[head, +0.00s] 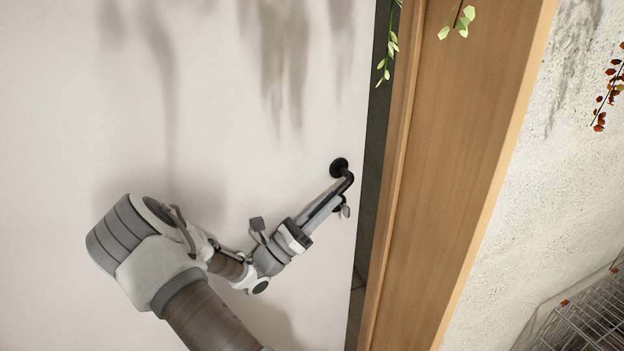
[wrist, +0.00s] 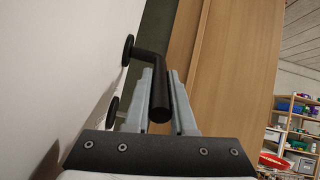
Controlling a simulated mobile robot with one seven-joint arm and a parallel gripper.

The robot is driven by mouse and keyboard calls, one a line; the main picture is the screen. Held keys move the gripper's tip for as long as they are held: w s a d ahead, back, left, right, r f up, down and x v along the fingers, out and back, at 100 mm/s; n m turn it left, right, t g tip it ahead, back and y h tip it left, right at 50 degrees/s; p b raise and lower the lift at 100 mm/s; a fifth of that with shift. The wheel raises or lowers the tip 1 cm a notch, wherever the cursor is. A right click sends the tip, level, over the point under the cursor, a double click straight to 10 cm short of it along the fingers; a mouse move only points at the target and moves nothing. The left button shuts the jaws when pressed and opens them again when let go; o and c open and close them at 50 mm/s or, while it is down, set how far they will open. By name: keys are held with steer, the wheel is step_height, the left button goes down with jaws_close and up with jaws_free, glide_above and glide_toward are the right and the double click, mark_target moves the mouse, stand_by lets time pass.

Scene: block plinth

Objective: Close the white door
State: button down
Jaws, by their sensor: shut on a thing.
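The white door (head: 260,90) fills the left and middle of the head view. A dark gap shows between its right edge and the wooden frame (head: 450,150), so it stands ajar. A black lever handle (head: 340,168) sits near that edge. In the wrist view the handle (wrist: 160,95) runs between the two grey fingers. My gripper (head: 338,200) is shut on the handle, and it also shows in the wrist view (wrist: 165,100). A second round black fitting (wrist: 112,112) on the door is partly hidden behind a finger.
Leafy sprigs (head: 388,55) hang at the top by the frame. A rough pale wall (head: 560,170) lies to the right, with a wire rack (head: 590,318) at lower right. Shelves with colourful items (wrist: 295,125) stand farther off in the wrist view.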

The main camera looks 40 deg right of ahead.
steer(key=s+a+m+g+p, duration=0.1)
steer(key=s+a+g, duration=0.3)
steer(key=s, duration=0.7)
steer(key=shift+s+f+m+y+p, duration=0.15)
steer(key=shift+s+m+y+p, duration=0.25)
steer(key=shift+p, duration=0.1)
steer(key=c, duration=0.8)
jaws_free()
steer(key=shift+s+a, duration=0.1)
steer(key=shift+o, duration=0.2)
steer(key=shift+s+a, duration=0.1)
steer(key=shift+s, duration=0.05)
steer(key=v, duration=1.7)
